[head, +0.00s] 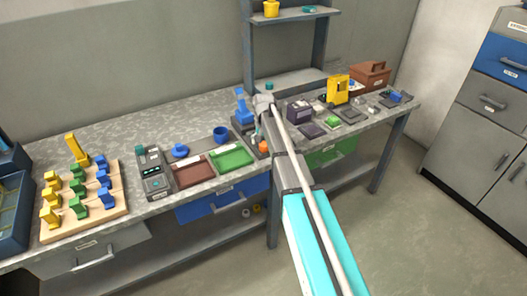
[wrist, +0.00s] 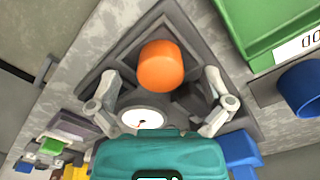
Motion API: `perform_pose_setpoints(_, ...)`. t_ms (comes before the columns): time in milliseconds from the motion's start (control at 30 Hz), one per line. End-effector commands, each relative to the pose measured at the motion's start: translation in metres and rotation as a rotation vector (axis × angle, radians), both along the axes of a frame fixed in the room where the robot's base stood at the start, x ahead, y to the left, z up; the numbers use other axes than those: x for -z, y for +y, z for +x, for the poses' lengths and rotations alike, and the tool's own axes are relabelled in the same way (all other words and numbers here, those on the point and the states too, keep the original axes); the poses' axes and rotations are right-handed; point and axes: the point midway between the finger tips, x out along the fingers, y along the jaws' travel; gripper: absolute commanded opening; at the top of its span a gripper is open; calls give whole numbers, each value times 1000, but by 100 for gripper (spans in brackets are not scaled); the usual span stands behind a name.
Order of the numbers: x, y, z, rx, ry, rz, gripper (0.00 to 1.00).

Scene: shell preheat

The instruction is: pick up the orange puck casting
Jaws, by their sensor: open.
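The orange puck casting (wrist: 160,66) shows in the wrist view as a rounded orange block on a dark grey square holder (wrist: 178,22). In the head view a small part of the orange puck casting (head: 263,147) shows beside my arm. My gripper (wrist: 163,94) is open, with one finger on each side and just short of the puck. The fingers look apart from it. A round white dial (wrist: 141,117) lies between the fingers, near the puck. In the head view my arm hides much of this spot.
A green tray (head: 232,158) and a brown tray (head: 193,172) lie left of the holder. A blue device (head: 243,108) stands close behind it. A purple-grey box (head: 299,111) and a yellow device (head: 338,89) stand to the right.

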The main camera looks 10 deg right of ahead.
Motion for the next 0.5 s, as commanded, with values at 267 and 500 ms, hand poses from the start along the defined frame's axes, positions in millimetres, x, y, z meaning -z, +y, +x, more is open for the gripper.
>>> perform_pose_setpoints(267, 14, 0, 0, 0, -1, 0, 100)
perform_pose_setpoints(500, 14, 0, 0, 0, -1, 0, 100)
